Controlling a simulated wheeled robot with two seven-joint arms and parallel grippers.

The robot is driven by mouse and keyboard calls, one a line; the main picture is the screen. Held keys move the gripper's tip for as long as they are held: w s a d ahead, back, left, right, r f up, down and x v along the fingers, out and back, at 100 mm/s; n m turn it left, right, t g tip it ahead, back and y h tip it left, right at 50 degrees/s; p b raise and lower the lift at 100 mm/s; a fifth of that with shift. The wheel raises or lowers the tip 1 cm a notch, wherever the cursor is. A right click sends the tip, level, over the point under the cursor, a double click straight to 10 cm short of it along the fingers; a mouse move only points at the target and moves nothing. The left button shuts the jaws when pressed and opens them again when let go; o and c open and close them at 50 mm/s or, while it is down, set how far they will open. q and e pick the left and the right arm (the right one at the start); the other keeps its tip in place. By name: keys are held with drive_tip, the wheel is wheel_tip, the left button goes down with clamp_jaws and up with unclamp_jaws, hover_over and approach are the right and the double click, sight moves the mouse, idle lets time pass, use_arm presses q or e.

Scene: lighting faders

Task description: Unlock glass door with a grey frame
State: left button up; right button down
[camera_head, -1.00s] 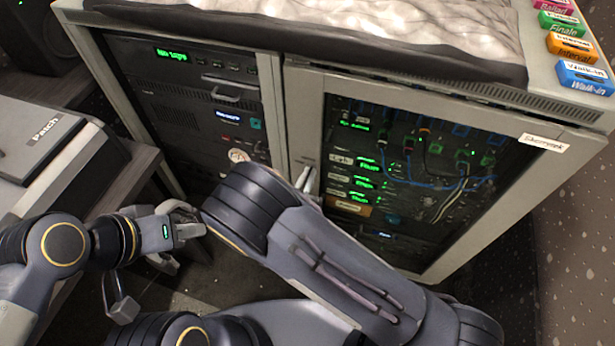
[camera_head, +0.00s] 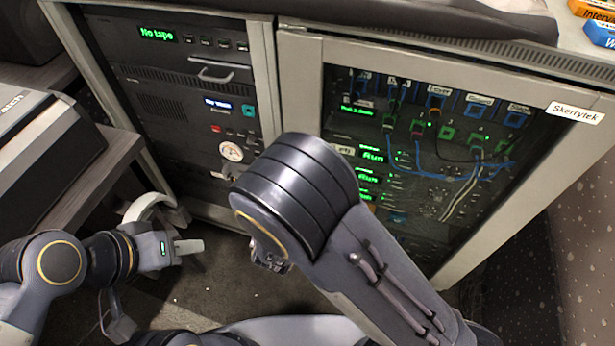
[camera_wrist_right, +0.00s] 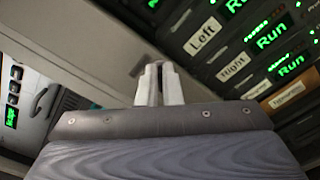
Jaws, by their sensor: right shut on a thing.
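The glass door (camera_head: 450,165) has a grey frame (camera_head: 300,85) and closes the right bay of the rack. Lit equipment and cables show through its glass. In the right wrist view, my right gripper (camera_wrist_right: 160,84) is at the door's grey frame (camera_wrist_right: 100,55), shut on a small grey part (camera_wrist_right: 143,63) mostly hidden by the fingers; whether it is a handle or lock I cannot tell. My right arm hides this gripper in the head view.
An open bay of equipment (camera_head: 185,105) with a drawer handle and round gauge stands left of the door. A dark desk (camera_head: 95,170) with a grey case is at far left. A "Skerrytek" label (camera_head: 575,112) is on the frame. Floor shows below.

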drive_tip(key=shift+d+f+m+b, duration=0.15)
drive_tip(key=shift+m+b, duration=1.35)
drive_tip(key=shift+b, duration=0.75)
drive_tip(key=shift+f+m+b, duration=0.15)
drive_tip(key=shift+m+b, duration=1.35)
drive_tip(key=shift+b, duration=0.8)
drive_tip(key=shift+d+f+m+b, duration=0.15)
drive_tip(key=shift+m+b, duration=1.35)
drive_tip(key=shift+b, duration=0.75)
drive_tip(key=shift+a, duration=0.1)
drive_tip(key=c, duration=1.6)
unclamp_jaws()
drive_tip(key=shift+s+r, duration=0.1)
drive_tip(key=shift+s, duration=0.05)
drive_tip(key=p+v, duration=0.1)
drive_tip(key=v, duration=0.6)
drive_tip(key=shift+s+p, duration=0.3)
drive_tip(key=shift+p, duration=0.05)
